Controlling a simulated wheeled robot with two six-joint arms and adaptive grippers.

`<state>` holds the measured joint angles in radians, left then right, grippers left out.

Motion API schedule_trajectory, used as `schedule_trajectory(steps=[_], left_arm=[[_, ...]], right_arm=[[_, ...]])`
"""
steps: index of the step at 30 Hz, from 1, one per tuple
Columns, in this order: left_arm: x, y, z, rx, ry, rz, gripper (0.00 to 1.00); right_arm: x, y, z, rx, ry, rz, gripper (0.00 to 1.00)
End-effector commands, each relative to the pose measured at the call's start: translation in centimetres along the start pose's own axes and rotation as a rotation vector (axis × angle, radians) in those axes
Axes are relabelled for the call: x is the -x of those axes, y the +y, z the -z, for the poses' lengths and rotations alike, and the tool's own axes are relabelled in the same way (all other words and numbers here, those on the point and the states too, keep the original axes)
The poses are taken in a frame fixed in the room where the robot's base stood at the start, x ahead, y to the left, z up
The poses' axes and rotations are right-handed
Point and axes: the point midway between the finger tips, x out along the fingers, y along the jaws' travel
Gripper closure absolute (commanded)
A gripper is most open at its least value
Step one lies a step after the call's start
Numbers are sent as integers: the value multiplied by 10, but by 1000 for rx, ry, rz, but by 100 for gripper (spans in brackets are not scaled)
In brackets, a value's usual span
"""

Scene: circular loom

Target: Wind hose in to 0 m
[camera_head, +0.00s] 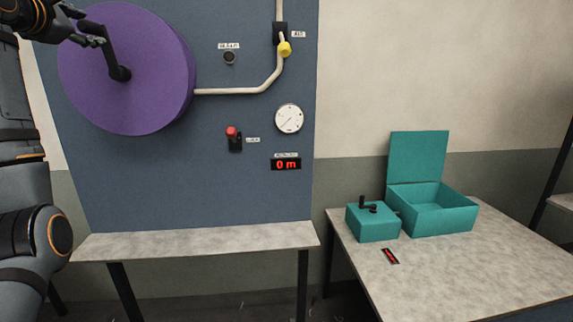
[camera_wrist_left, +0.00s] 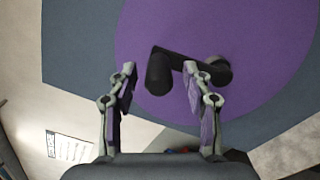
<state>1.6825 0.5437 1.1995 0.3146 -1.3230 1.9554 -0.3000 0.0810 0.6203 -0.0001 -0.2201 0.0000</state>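The purple hose reel (camera_head: 150,75) is on the blue panel at the upper left, with a black crank (camera_head: 114,62) on its face. The red display (camera_head: 286,164) reads 0 m. My left gripper (camera_head: 88,30) is at the crank's outer end, at the upper left. In the left wrist view, its two fingers stand apart, with the black crank knob (camera_wrist_left: 158,75) between them. Gaps show on both sides of the knob. The crank arm (camera_wrist_left: 180,60) runs behind the right fingertip to the hub. My right gripper is not in view.
The panel (camera_head: 215,190) carries a red-topped lever (camera_head: 233,137), a round gauge (camera_head: 289,118), a dark knob (camera_head: 229,58), and a pale pipe (camera_head: 235,91) with a yellow-handled valve (camera_head: 285,48). An empty grey shelf (camera_head: 200,240) is below. A teal open box (camera_head: 440,210) stands on the right table.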

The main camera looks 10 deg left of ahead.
Motion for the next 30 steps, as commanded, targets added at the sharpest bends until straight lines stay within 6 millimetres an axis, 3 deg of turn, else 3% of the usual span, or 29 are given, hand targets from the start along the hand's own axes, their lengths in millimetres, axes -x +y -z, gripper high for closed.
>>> schedule_trajectory(steps=[8, 21, 30], left_arm=[[1, -1, 1, 0, 1, 1, 47], [71, -3, 2, 0, 0, 0, 47], [80, 0, 1, 0, 1, 2, 47]], right_arm=[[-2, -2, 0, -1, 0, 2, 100], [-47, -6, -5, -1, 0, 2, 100], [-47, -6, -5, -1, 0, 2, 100]])
